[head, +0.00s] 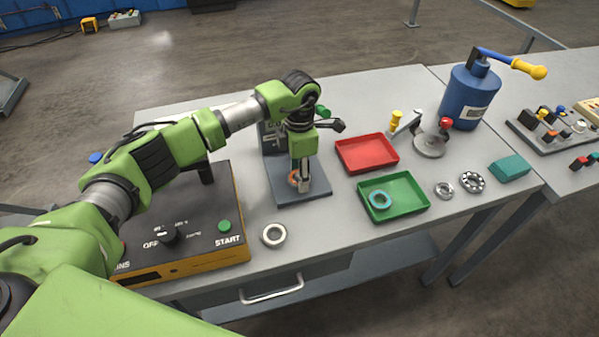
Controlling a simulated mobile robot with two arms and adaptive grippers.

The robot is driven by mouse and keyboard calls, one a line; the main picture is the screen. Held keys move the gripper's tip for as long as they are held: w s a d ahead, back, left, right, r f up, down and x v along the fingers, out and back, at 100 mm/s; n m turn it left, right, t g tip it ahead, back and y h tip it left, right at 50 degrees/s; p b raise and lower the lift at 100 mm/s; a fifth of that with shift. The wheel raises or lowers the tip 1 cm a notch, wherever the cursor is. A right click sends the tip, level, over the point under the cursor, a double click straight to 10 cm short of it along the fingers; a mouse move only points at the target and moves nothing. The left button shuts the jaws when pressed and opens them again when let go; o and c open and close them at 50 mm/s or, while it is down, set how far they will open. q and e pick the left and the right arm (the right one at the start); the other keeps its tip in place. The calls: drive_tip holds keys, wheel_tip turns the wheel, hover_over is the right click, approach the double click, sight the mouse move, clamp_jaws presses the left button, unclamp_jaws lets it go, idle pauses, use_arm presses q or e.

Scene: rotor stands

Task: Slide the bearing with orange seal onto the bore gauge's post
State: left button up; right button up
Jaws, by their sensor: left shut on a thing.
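The bearing with orange seal (292,180) shows partly beside the fingers of my left gripper (304,186). My left gripper points down and is shut on this bearing, over the base of a dark grey stand (285,197). The stand has an upright back plate with pale markings and looks like the bore gauge. My gripper and wrist hide much of the stand and its post. I cannot tell whether the bearing is around the post or beside it. My right gripper is not in view.
A grey ring (273,235) lies in front of the stand. Two bearings (444,190) (472,182) lie to the right. A control box (190,240) stands left.

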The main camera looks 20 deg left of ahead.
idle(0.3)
use_arm(q)
drive_tip(key=o, duration=1.1)
drive_tip(key=o, duration=0.5)
drive_tip(key=shift+r+p, duration=2.2)
drive_tip(key=shift+r, duration=2.35)
drive_tip(key=shift+f, duration=0.1)
